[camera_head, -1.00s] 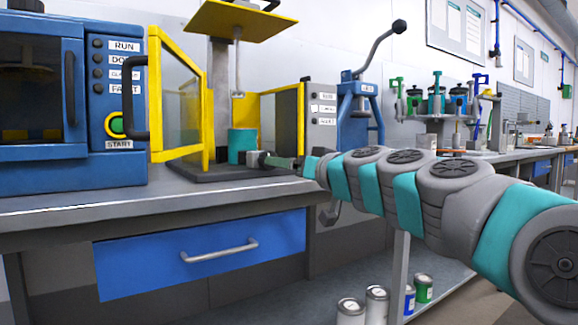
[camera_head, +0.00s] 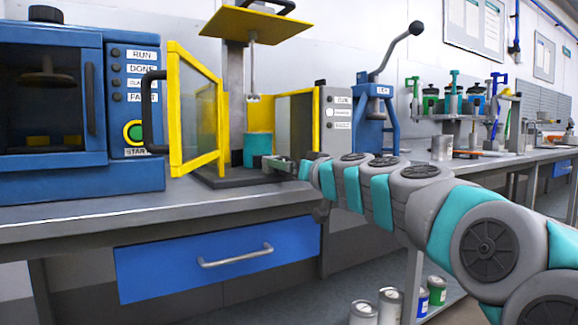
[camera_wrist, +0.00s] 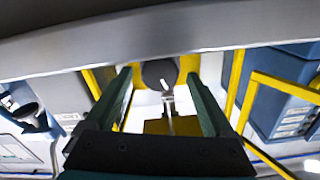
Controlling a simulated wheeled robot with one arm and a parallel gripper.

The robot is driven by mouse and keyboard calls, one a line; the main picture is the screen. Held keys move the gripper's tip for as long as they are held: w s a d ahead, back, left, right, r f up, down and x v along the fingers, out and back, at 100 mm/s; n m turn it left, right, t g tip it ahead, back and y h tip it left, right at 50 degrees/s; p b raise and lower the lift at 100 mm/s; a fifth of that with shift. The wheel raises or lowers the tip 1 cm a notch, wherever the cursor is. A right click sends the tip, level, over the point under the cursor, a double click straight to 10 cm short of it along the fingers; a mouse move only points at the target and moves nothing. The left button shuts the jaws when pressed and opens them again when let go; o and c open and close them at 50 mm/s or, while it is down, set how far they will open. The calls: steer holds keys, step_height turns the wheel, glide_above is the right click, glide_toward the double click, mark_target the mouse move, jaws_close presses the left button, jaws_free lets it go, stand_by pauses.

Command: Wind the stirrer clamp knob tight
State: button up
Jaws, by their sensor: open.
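The stirrer stands on the bench with a yellow top plate (camera_head: 256,23), a thin grey shaft and a teal can (camera_head: 257,150) below. In the wrist view a dark round knob (camera_wrist: 159,73) with a white mark sits against yellow parts. My gripper (camera_wrist: 157,74) is open, its two dark green fingers one on each side of the knob with a gap visible at both sides. I cannot tell whether the tips reach its depth. In the head view my gripper (camera_head: 277,163) is low in front of the can; the knob cannot be made out there.
An open yellow-framed door (camera_head: 196,108) stands left of the stirrer, beside a blue machine (camera_head: 52,179). A grey control panel (camera_head: 336,120) and a blue lever press (camera_head: 374,115) stand to the right.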

steer(key=shift+w+a, duration=0.15)
steer(key=shift+w, duration=0.05)
steer(key=shift+c, duration=0.4)
steer(key=c, duration=1.3)
steer(key=shift+m, duration=0.4)
